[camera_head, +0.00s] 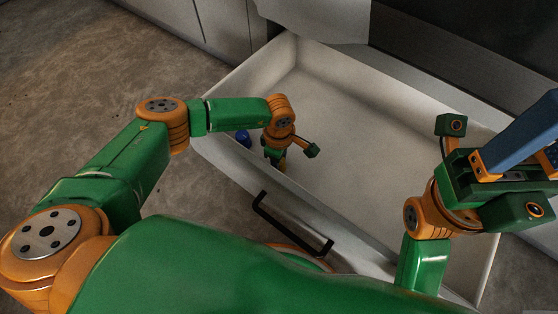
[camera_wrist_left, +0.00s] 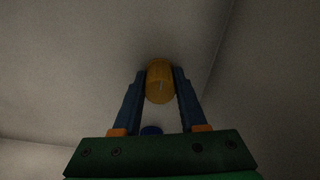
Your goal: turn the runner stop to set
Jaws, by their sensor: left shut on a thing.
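The left wrist view shows a yellow-orange knob (camera_wrist_left: 160,84) with a small pale mark, likely the runner stop. My left gripper (camera_wrist_left: 160,76) is shut on it, with one blue finger on each side. The surface around it is pale and dim, and no set label is readable. In the head view my left gripper (camera_head: 275,157) points down at the near-left side of the open white drawer (camera_head: 350,110); its fingertips and the knob are hidden. My right gripper (camera_head: 520,135) shows partly at the right edge; its finger gap is unclear.
A small blue object (camera_head: 243,138) is beside my left wrist at the drawer's left wall. A black handle (camera_head: 290,225) is on the drawer's near side. The drawer floor looks bare. Pale cabinet fronts (camera_head: 215,30) and a brown floor (camera_head: 80,70) lie behind.

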